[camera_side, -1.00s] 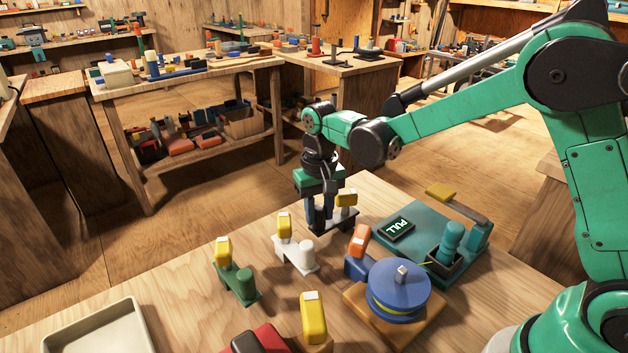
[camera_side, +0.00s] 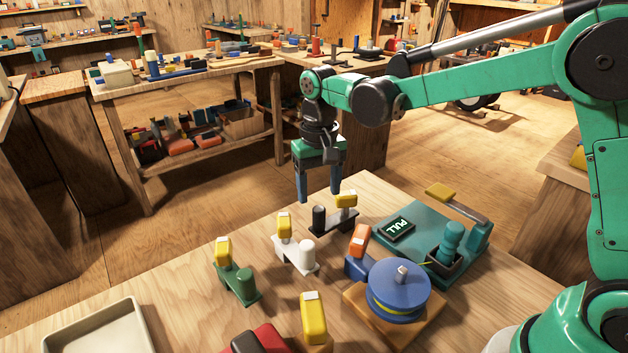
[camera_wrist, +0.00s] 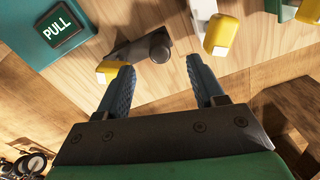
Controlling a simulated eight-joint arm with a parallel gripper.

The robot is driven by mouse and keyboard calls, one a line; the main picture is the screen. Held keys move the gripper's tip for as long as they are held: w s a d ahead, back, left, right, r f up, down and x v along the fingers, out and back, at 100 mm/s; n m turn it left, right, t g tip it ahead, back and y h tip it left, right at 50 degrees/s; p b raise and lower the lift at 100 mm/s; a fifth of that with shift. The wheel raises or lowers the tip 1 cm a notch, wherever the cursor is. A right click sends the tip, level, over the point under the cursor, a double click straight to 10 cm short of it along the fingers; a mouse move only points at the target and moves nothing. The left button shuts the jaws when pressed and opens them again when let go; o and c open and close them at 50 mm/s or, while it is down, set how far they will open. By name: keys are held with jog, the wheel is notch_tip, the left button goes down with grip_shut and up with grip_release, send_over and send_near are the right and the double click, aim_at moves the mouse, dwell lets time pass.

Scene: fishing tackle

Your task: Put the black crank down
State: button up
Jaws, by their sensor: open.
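The black crank (camera_side: 319,220) lies on the wooden table near its far edge, with a black post at its left end and a yellow knob at its right end. It also shows in the wrist view (camera_wrist: 135,46), ahead of the fingers. My gripper (camera_side: 319,196) is open and empty, above the crank and clear of it. Its two blue fingers (camera_wrist: 160,88) are spread apart in the wrist view, and nothing is between them.
A white crank (camera_side: 296,255) and a green crank (camera_side: 240,285) stand to the left. A teal base with a PULL sign (camera_side: 398,229) and a blue spool (camera_side: 398,288) are to the right. A pale tray (camera_side: 98,335) is at the front left. Bare table lies left of the cranks.

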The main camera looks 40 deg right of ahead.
notch_tip(320, 180, up, 7)
jog(key=s+d+f+n+t, duration=0.3)
jog(key=s+t, duration=0.4)
jog(key=s, duration=0.5)
jog(key=shift+d+f, duration=0.15)
jog(key=shift+d, duration=0.05)
